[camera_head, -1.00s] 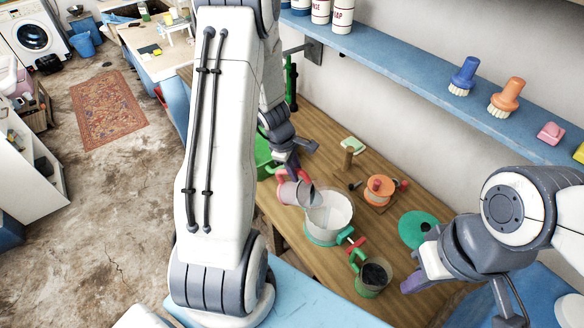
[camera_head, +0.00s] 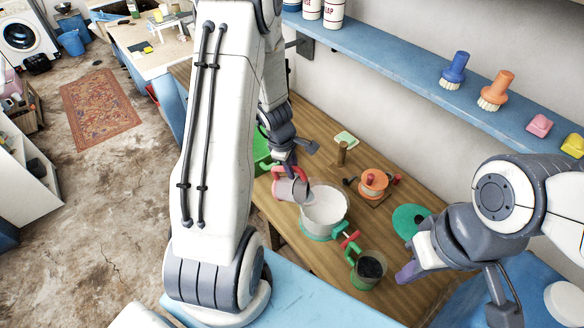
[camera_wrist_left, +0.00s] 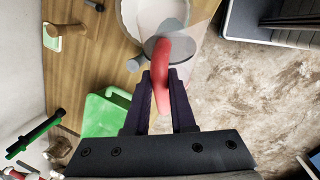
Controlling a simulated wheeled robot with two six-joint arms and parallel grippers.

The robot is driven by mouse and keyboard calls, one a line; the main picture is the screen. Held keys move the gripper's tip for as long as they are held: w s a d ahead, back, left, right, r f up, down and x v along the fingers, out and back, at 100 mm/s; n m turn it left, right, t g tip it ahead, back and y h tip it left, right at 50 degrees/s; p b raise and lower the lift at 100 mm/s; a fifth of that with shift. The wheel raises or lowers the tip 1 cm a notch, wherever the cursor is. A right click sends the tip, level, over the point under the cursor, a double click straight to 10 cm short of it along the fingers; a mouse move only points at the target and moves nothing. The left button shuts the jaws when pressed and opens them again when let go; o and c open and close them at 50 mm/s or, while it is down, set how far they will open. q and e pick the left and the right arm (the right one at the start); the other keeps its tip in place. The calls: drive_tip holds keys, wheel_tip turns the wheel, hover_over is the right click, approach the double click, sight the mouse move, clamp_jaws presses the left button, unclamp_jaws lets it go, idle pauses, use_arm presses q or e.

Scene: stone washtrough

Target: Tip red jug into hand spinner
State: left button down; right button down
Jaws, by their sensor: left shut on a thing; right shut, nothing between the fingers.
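The red jug (camera_head: 286,189), a pale pinkish vessel with a red handle, is held tilted at the left rim of the hand spinner (camera_head: 326,212). Its mouth faces the spinner. My left gripper (camera_head: 290,168) is shut on its red handle, which shows between the fingers (camera_wrist_left: 162,85) in the left wrist view (camera_wrist_left: 165,60). The spinner is a white tub with a green base and a red-handled crank; its rim also shows in the wrist view (camera_wrist_left: 135,30). I cannot tell whether anything is flowing. My right gripper (camera_head: 407,272) is shut and empty, to the right.
A green-handled jug with dark contents (camera_head: 367,268) stands in front of the spinner. An orange reel (camera_head: 373,184) and a green disc (camera_head: 410,219) lie on the wooden bench to its right. A blue shelf (camera_head: 420,80) with brushes runs along the wall. A green container (camera_wrist_left: 105,113) is near the left gripper.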

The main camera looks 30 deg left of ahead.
use_arm(q)
drive_tip(key=shift+d, duration=0.1)
idle(0.4)
drive_tip(key=shift+d+y+p, duration=0.5)
drive_tip(key=shift+d+p, duration=0.1)
drive_tip(key=shift+p, duration=0.45)
drive_tip(key=shift+d+f+y+p, duration=0.3)
drive_tip(key=shift+y+p, duration=0.1)
drive_tip(key=shift+p, duration=0.15)
drive_tip(key=shift+w+d, duration=0.15)
